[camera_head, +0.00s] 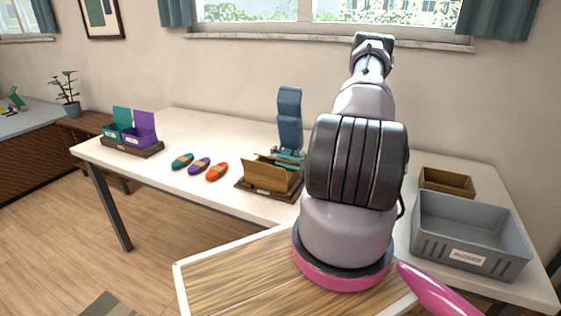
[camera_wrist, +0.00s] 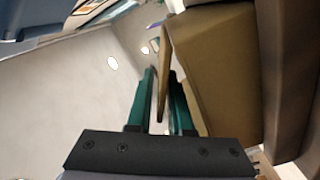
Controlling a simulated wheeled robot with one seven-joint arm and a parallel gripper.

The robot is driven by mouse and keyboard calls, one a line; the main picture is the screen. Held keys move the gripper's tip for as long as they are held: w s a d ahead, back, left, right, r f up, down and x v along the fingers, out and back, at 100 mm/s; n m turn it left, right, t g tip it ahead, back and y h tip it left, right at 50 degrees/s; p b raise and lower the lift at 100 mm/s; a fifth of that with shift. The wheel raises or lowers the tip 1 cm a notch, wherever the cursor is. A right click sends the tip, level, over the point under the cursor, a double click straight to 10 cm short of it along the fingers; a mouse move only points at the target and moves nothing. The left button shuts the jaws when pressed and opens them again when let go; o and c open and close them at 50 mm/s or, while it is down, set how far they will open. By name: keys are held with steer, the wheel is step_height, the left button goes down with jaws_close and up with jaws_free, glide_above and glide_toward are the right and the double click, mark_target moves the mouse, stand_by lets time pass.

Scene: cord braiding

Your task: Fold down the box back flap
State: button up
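The brown box (camera_head: 266,179) sits on a dark base on the white table, left of my arm in the head view. A flap stands up on its near side; its back side is partly covered by my gripper (camera_head: 288,157). In the wrist view, my gripper (camera_wrist: 162,75) has two teal fingers spread apart. A thin brown flap (camera_wrist: 166,62) lies edge-on between them, with a gap on the left finger's side. The brown box's wall (camera_wrist: 215,65) fills the area to the right.
Teal and purple open boxes (camera_head: 138,133) stand on a tray (camera_head: 131,146) at the table's left. Teal, purple and orange cord bobbins (camera_head: 199,166) lie left of the box. A grey bin (camera_head: 468,239) and a small brown tray (camera_head: 446,181) are at the right. The back left table is clear.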

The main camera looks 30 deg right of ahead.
steer(key=shift+w+a, duration=0.35)
steer(key=shift+w, duration=0.1)
jaws_close()
steer(key=shift+s+a+f+n, duration=0.1)
steer(key=shift+f+n, duration=0.2)
steer(key=shift+n, duration=0.4)
jaws_free()
steer(key=v, duration=1)
steer(key=shift+s+d, duration=0.3)
